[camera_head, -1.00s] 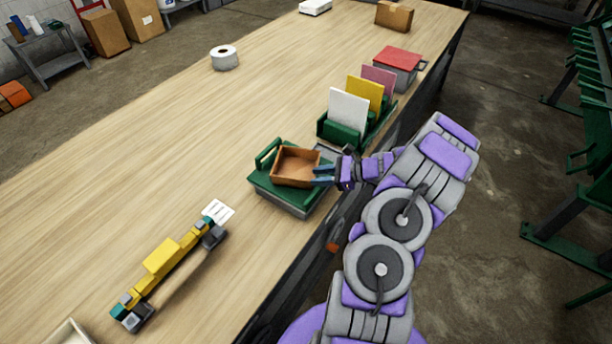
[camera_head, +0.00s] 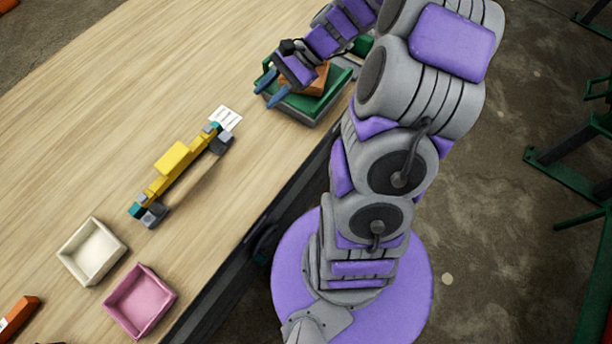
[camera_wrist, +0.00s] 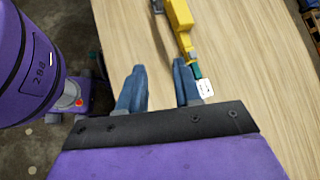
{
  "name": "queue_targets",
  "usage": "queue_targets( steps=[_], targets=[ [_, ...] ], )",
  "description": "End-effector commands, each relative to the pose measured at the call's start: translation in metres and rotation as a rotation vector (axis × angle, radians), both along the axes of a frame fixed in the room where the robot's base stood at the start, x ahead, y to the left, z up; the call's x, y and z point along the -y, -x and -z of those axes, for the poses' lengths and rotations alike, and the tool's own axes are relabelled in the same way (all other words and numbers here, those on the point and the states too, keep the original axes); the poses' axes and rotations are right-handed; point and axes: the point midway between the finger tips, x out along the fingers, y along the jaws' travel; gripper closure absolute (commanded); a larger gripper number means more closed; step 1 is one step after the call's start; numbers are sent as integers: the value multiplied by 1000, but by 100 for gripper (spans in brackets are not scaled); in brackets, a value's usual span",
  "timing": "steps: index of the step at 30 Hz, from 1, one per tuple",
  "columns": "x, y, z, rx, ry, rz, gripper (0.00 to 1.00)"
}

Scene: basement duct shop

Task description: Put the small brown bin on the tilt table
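The small brown bin (camera_head: 318,80) rests on the green tilt table (camera_head: 303,108) near the right edge of the workbench in the head view. My arm and gripper hide much of it. My gripper (camera_head: 271,90) is in front of the bin in that view, over the tilt table's left side, with its blue fingers pointing left. In the wrist view my gripper (camera_wrist: 158,88) has its fingers apart, with only bench top between them. The bin does not show in the wrist view.
A yellow level-like tool (camera_head: 175,168) lies mid-bench, with a white card (camera_head: 226,118) at its end. A white bin (camera_head: 92,250) and a pink bin (camera_head: 140,300) stand at lower left. An orange-brown object (camera_head: 18,318) is in the corner. The upper-left bench is clear.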

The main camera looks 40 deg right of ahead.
Motion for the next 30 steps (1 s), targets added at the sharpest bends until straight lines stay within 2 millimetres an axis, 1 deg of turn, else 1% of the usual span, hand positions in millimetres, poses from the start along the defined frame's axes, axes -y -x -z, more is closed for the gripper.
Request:
queue_targets(
  steps=[1,3,6,8,9,12,16,21,24,27,30],
  targets=[
    [-19,11,-11,22,44,-83,66],
    [-40,28,-19,42,97,-189,66],
    [-65,55,-30,75,182,-337,66],
    [-77,73,-36,94,229,-422,66],
    [-84,85,-39,107,262,-479,66],
    [-97,114,-46,141,347,-616,66],
    [-105,153,-52,179,454,-786,66],
    [-101,200,-57,232,594,-989,66],
    [-95,221,-60,260,665,-1084,66],
    [-87,238,-60,278,718,-1154,66],
    [-82,247,-60,287,751,-1197,66]
  ],
)
